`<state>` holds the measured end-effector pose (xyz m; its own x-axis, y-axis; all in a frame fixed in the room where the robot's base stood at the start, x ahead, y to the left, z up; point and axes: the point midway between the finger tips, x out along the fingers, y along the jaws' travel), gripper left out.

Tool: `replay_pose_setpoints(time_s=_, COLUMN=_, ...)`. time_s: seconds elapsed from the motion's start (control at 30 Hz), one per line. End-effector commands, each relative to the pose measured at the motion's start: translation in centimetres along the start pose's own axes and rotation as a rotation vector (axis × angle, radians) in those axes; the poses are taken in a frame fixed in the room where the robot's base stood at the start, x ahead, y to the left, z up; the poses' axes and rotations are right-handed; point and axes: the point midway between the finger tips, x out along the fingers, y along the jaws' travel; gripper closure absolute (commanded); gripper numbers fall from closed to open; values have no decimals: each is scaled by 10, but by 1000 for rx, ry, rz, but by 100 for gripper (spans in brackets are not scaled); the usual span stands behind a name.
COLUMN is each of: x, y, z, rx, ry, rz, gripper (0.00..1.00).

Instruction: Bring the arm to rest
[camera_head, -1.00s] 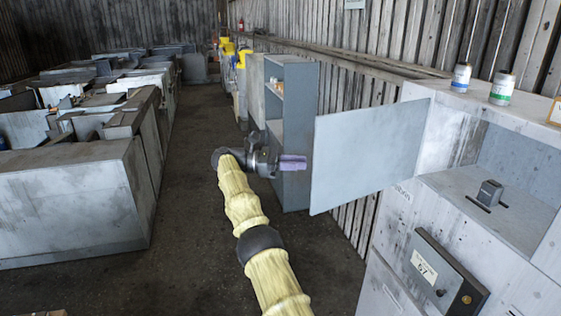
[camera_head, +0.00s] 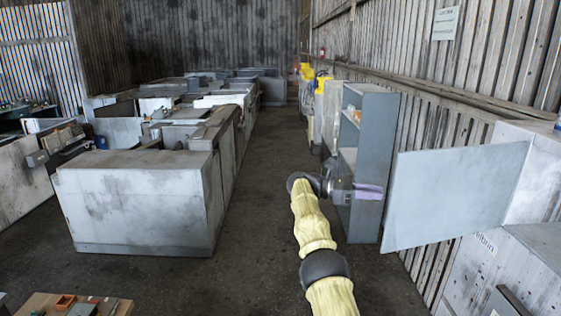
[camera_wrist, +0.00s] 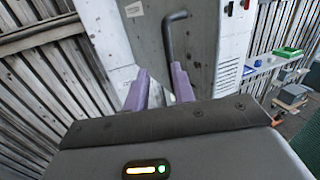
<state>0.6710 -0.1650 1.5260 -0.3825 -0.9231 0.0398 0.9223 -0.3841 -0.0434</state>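My arm, in a yellow sleeve, reaches forward from the bottom of the head view. My gripper (camera_head: 369,191) is at its end, pointing right, in front of the tall grey shelf unit (camera_head: 372,150) and left of the open grey door (camera_head: 450,195). In the wrist view the two purple fingers of my gripper (camera_wrist: 159,74) stand apart with nothing between them. Beyond them is a grey panel with a bent dark handle (camera_wrist: 168,38); whether the fingers touch anything there is not clear, but a gap seems to show.
A pale cabinet (camera_head: 490,262) with the open door stands at right. Grey benches (camera_head: 135,205) fill the left. The aisle floor (camera_head: 258,185) between is clear. A wooden table (camera_head: 60,303) with small items is at lower left. A green item (camera_wrist: 288,53) lies on a shelf at right in the wrist view.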

Motion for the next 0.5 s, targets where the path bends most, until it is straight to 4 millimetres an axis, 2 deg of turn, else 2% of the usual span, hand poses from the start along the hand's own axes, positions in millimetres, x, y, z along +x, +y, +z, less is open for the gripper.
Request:
replay_pose_setpoints(time_s=0.27, x=22, y=44, z=39, rx=-300, ry=-254, rz=221, gripper=75)
replay_pose_setpoints(time_s=0.4, x=22, y=66, z=52, rx=-507, ry=-419, rz=356, gripper=75)
replay_pose_setpoints(time_s=0.5, x=16, y=79, z=53, rx=-663, ry=-543, rz=455, gripper=75)
